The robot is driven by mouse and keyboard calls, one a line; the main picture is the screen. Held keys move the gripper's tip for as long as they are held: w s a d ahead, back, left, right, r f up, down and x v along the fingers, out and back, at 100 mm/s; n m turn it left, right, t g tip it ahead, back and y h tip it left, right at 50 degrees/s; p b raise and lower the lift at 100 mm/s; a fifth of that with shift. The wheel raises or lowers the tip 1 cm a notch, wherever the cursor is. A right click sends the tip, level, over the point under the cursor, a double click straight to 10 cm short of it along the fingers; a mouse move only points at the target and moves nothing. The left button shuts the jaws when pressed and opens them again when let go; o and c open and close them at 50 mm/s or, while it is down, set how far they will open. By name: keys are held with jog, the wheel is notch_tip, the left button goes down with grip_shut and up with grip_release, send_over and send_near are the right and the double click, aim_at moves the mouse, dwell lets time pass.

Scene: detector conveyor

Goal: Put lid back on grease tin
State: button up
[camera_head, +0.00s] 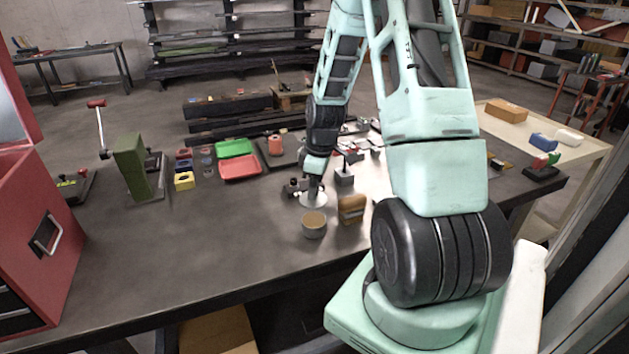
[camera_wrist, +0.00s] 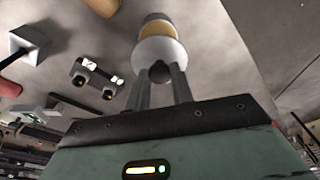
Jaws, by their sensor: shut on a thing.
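The grease tin (camera_head: 314,231) is a small grey round tin with tan grease showing at its open top. It stands upright on the dark workbench. My gripper (camera_head: 313,188) is just behind the tin, shut on the knob of the pale round lid (camera_head: 314,200). In the wrist view my gripper (camera_wrist: 161,76) pinches the dark knob of the lid (camera_wrist: 160,51). The tin (camera_wrist: 157,18) shows just beyond the lid, partly hidden by it. The lid looks apart from the tin's top, but its exact height is hard to tell.
A tan wooden block (camera_head: 352,209) stands close right of the tin. A small dark device (camera_head: 294,188) is left of my gripper. Green (camera_head: 234,148) and red (camera_head: 240,168) trays lie farther left, and a red toolbox (camera_head: 40,215) at far left. The bench's front left is clear.

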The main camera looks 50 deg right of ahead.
jog(key=shift+f+b, duration=1.9)
jog(key=shift+f, duration=0.35)
jog(key=shift+f+b, duration=0.65)
jog(key=shift+f, duration=0.35)
jog(key=shift+f, duration=0.1)
dwell(0.6)
jog(key=o, duration=1.5)
jog(key=shift+p, duration=0.3)
jog(key=shift+s+r+p, duration=0.1)
jog(key=shift+r+p, duration=2.85)
jog(key=shift+r, duration=0.6)
